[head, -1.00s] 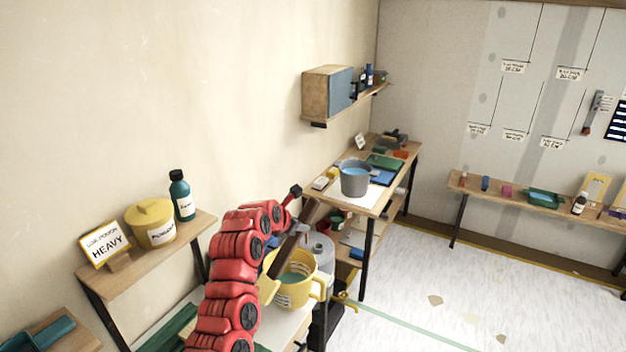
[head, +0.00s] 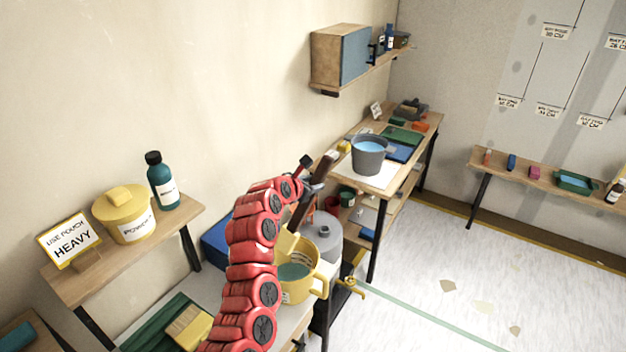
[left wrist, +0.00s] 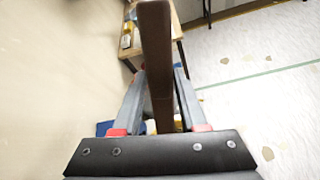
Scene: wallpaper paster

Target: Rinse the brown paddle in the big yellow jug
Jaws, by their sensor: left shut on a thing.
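The brown paddle (head: 304,208) is in my left gripper (head: 308,184), which is shut on it. It is tilted, its upper end leaning right, its lower end at the far side of the big yellow jug (head: 298,292). I cannot tell whether that end is inside the rim. The jug stands on the near bench, partly hidden by my red left arm, and holds teal liquid. In the left wrist view the paddle (left wrist: 157,50) runs between the two fingers (left wrist: 160,85), with a bit of yellow below. My right gripper is out of view.
A grey bucket of blue liquid (head: 369,158) stands on the bench behind. A grey round container (head: 325,240) is close behind the jug. A yellow lidded pot (head: 125,215) and teal bottle (head: 162,183) stand on the left shelf. The floor at right (head: 450,265) is open.

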